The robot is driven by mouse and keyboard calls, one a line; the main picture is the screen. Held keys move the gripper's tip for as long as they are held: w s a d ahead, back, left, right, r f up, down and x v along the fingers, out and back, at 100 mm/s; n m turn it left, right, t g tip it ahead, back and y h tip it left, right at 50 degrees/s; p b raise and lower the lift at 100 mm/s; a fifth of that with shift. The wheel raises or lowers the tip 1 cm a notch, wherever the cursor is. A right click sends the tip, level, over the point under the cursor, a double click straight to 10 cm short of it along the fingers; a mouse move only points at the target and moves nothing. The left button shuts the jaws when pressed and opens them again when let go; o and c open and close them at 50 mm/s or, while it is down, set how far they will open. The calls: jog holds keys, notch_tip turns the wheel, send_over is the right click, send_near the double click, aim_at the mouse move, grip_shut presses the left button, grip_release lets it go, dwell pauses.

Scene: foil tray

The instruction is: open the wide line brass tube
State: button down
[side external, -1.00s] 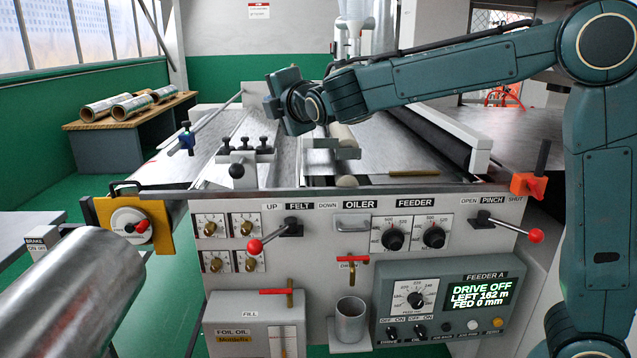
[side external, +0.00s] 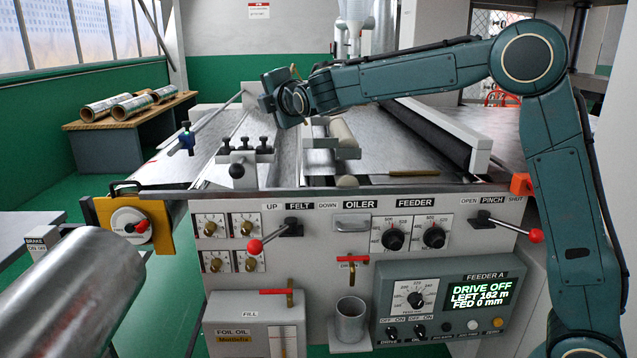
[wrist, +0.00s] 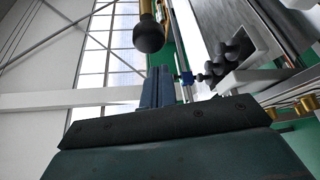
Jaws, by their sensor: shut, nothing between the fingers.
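My gripper shows in the wrist view as dark blue fingers (wrist: 160,85), shut and empty. In the side view my gripper (side external: 270,98) is above the machine bed, at its left part; its fingertips are hard to make out there. A brass piece with a dark round end (wrist: 148,36) is close beyond the fingers in the wrist view, apart from them in the picture. A small brass-coloured bit (side external: 294,71) shows just behind my wrist in the side view; I cannot tell whether it is the same piece. I cannot tell which thing is the wide line brass tube.
Several brass knobs (side external: 247,229) sit on the front panel, above a red-handled tap (side external: 290,293) and a metal cup (side external: 350,320). A black-knobbed clamp block (side external: 243,166) stands on the bed's near edge. A brass-coloured bar (side external: 413,173) lies on the bed at right.

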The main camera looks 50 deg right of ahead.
jog(key=shift+s+d+r, duration=0.3)
jog(key=shift+s+d, duration=0.3)
jog(key=shift+d, duration=0.1)
jog(key=shift+s+d+r+m+t, duration=0.3)
jog(key=shift+s+d+r+m, duration=0.2)
jog(key=shift+s+d+r, duration=0.25)
jog(key=shift+w+f, duration=0.1)
jog(key=shift+f, duration=0.05)
jog(key=s+a, duration=0.6)
jog(key=s, duration=0.1)
jog(key=shift+s, duration=0.2)
dwell(0.7)
